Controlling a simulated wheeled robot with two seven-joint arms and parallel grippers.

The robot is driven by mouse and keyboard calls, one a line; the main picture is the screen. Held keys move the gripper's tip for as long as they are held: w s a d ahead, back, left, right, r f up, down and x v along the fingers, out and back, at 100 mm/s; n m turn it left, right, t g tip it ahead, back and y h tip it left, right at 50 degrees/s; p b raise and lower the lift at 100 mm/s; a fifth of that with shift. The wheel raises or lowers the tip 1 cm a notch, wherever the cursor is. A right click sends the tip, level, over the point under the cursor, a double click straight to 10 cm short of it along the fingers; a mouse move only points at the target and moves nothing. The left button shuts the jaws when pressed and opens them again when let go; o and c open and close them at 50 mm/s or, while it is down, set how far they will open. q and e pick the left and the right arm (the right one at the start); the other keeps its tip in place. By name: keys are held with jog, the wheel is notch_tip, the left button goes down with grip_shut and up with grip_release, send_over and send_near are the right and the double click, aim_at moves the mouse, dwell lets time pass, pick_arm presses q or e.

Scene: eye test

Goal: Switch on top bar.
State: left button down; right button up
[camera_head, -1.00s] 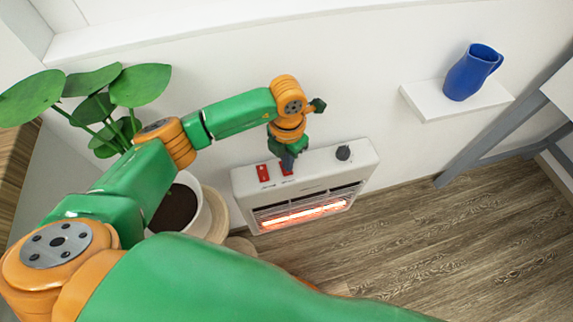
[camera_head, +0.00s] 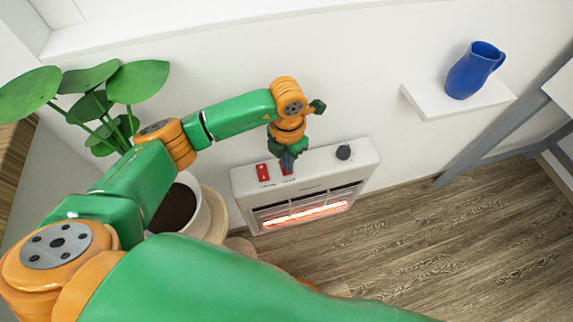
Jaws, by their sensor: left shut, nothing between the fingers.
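A white heater (camera_head: 245,190) stands against the wall. A lower bar (camera_head: 305,215) glows orange-red behind its front grille; the part above it looks dark. On its top are a red switch (camera_head: 263,172) at the left, a second red switch (camera_head: 286,172) partly hidden by my gripper, and a dark knob (camera_head: 343,152) at the right. My left gripper (camera_head: 287,164) is shut and empty, pointing down at the second switch. Its fingertips are at or just above that switch; I cannot tell whether they touch. My right gripper is not in view.
A potted plant (camera_head: 140,84) with large leaves stands left of the heater, partly behind my arm. A blue jug (camera_head: 470,74) stands on a white wall shelf (camera_head: 430,103) at the right. The wooden floor (camera_head: 420,250) in front of the heater is clear.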

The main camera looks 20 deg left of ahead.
pick_arm(q)
jog(key=shift+f+b, duration=0.45)
jog(key=shift+f, duration=0.1)
jog(key=shift+r, duration=0.1)
notch_tip(320, 180, up, 7)
jog(key=p, duration=0.6)
dwell(0.3)
